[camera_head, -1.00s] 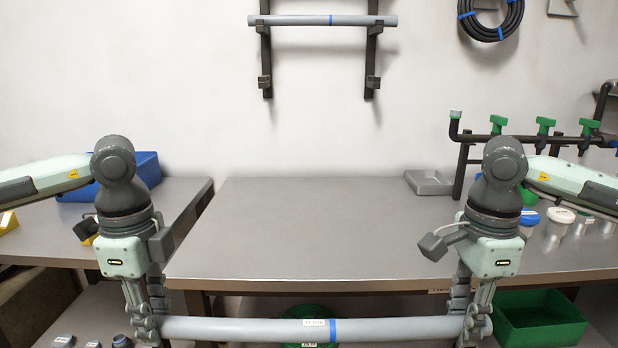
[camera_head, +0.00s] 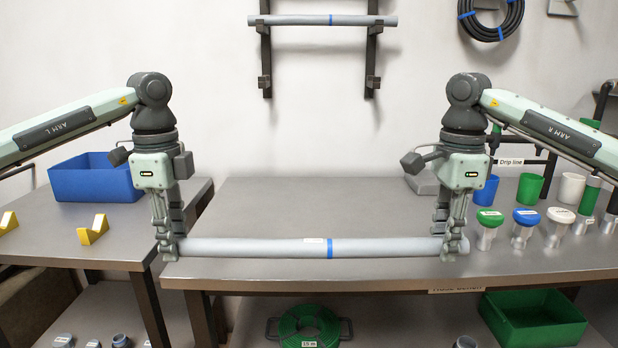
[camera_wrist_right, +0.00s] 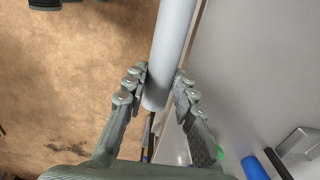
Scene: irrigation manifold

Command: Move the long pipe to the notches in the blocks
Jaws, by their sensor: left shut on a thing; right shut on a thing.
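The long grey pipe (camera_head: 280,248) with a blue band lies level across the head view, at the front edge of the bench. My left gripper (camera_head: 168,250) is shut on its left end. My right gripper (camera_head: 452,248) is shut on its right end; the right wrist view shows the pipe (camera_wrist_right: 172,50) between its fingers (camera_wrist_right: 158,88). Two yellow blocks with V-shaped notches stand on the left table: one block (camera_head: 93,230) nearer the pipe, the other block (camera_head: 8,222) at the left picture edge. Both notches look empty.
A blue bin (camera_head: 98,180) stands behind the blocks. Cups and capped fittings (camera_head: 525,228) crowd the right of the bench. The bench middle (camera_head: 300,205) is clear. Another grey pipe (camera_head: 290,20) rests on wall brackets. A gap separates the two tables.

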